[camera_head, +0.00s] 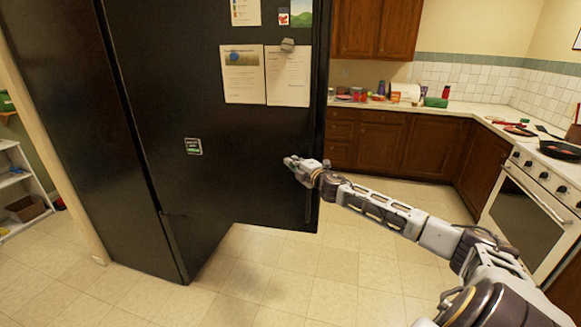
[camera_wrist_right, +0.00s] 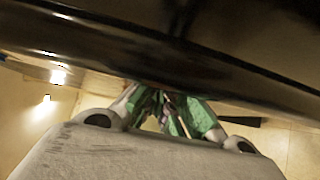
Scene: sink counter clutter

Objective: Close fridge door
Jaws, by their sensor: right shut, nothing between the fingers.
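The black fridge door (camera_head: 220,120) stands open in the head view, its broad face with papers and magnets turned toward me. The black fridge body (camera_head: 70,130) is to its left. My right gripper (camera_head: 290,162) is shut and empty at the door's face, near its free right edge. In the wrist view the dark door (camera_wrist_right: 190,60) fills the upper part, close over the fingertips of my right gripper (camera_wrist_right: 165,112). I cannot tell whether they touch it. My left gripper is not in view.
Brown cabinets and a cluttered counter (camera_head: 440,106) run along the back. A white stove (camera_head: 525,205) with a pan stands at the right. White shelves (camera_head: 20,180) are at the far left. The tiled floor (camera_head: 290,285) around the door is clear.

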